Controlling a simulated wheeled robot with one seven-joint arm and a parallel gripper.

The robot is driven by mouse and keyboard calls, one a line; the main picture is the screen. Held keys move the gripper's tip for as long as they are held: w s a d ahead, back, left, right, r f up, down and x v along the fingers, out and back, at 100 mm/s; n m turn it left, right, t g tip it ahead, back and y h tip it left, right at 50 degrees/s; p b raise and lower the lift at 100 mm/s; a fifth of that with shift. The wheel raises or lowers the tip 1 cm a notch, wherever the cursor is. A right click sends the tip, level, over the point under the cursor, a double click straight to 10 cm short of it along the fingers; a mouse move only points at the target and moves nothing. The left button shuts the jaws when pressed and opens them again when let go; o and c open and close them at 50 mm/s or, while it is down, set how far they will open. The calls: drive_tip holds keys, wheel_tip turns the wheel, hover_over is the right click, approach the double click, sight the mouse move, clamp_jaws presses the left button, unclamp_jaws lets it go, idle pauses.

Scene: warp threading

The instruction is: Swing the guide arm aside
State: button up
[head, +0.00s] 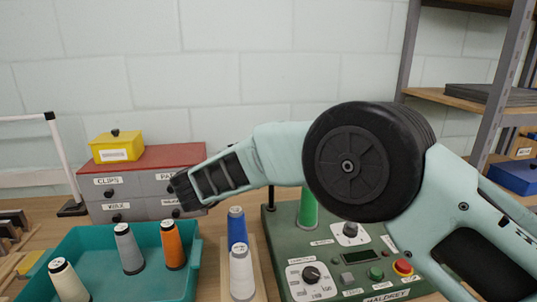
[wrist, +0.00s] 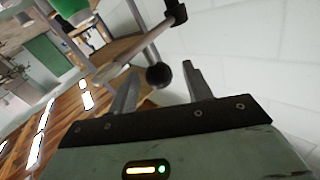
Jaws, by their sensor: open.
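In the wrist view my gripper (wrist: 158,82) has its two grey fingers apart, with nothing held between them. A black ball knob (wrist: 158,76) shows in the gap between the fingers, beyond the tips or level with them; I cannot tell which. It seems to join slim grey rods (wrist: 138,54), likely the guide arm, with a dark end piece at upper right. A green cone (wrist: 70,7) shows above. In the head view my arm covers the guide arm, and I cannot make out the fingers. The green machine (head: 293,238) stands below, with a green cone (head: 308,212) on it.
A teal tray (head: 100,238) with thread cones stands at left. Blue and white cones (head: 241,272) stand beside the machine. A drawer box (head: 140,185) carries a yellow box (head: 117,146). Metal shelving (head: 497,85) stands at right, before a pale block wall.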

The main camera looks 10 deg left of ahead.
drive_tip(key=b+v, duration=0.3)
drive_tip(key=v, duration=1.2)
drive_tip(key=shift+s, duration=0.25)
drive_tip(key=shift+a, duration=0.15)
drive_tip(key=w+a+r+n+y, duration=0.35)
drive_tip(key=r+n+y, duration=0.5)
drive_tip(key=y, duration=0.75)
drive_tip(key=s+d+f+n+g+h, duration=0.1)
drive_tip(key=s+d+f+g, duration=0.4)
drive_tip(key=s+d, duration=0.5)
drive_tip(key=s+d+f+n+g+h, duration=0.2)
drive_tip(key=s+d+f+n+g, duration=0.2)
drive_tip(key=s+d+f, duration=0.4)
drive_tip(key=s+d+f+n+g+h, duration=0.2)
drive_tip(key=s+d+f+g, duration=0.4)
drive_tip(key=s+d, duration=0.6)
drive_tip(key=d+n, duration=0.1)
drive_tip(key=d, duration=0.3)
drive_tip(key=shift+s+f, duration=0.15)
drive_tip(key=shift+f, duration=0.15)
